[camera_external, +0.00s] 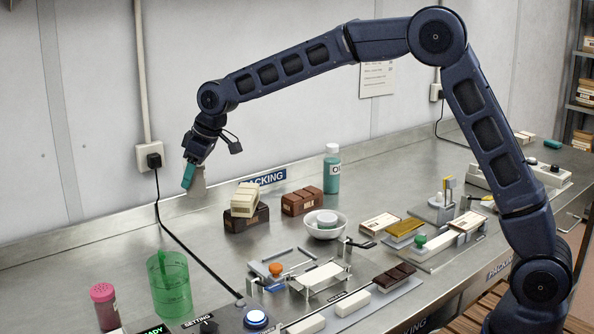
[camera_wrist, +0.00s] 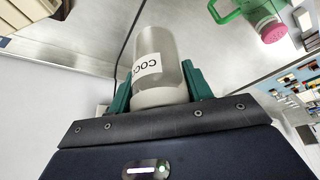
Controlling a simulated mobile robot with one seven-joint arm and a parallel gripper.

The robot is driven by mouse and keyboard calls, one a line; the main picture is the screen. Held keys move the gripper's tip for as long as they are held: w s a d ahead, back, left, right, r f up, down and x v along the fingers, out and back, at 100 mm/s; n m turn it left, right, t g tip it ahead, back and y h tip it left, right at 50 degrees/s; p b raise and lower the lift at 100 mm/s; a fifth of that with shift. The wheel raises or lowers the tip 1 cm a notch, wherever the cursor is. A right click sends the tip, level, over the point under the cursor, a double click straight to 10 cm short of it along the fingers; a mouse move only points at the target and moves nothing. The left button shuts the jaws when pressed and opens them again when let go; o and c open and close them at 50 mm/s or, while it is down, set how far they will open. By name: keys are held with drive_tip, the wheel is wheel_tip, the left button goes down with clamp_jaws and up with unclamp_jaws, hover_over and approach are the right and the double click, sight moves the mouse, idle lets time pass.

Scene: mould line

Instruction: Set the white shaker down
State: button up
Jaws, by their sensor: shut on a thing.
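The white shaker (camera_wrist: 160,62) is between the green fingers of my gripper (camera_wrist: 158,80) in the wrist view. It has a greyish see-through body, a white end towards the gripper and a label partly reading "COCO". In the external view my gripper (camera_external: 189,176) points down at the back left of the bench, shut on the shaker (camera_external: 198,187), which is partly hidden behind a finger. Whether the shaker's lower end touches the steel bench (camera_external: 130,245) cannot be told.
A cream block (camera_external: 245,199) rests on a dark block (camera_external: 247,220) right of the gripper. A brown block (camera_external: 302,201), a white bowl (camera_external: 313,229) and a teal bottle (camera_external: 332,172) stand beyond. A green jug (camera_external: 170,288) and pink-lidded shaker (camera_external: 104,308) stand front left. Bare steel and a black cable lie between.

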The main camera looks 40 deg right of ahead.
drive_tip(key=shift+s+a+f, duration=0.15)
drive_tip(key=shift+s+a, duration=0.05)
drive_tip(key=shift+a, duration=0.1)
wheel_tip(320, 180, down, 20)
drive_tip(key=shift+r, duration=0.2)
drive_tip(key=shift+f, duration=0.1)
drive_tip(key=o, duration=1.1)
drive_tip(key=shift+c, duration=0.2)
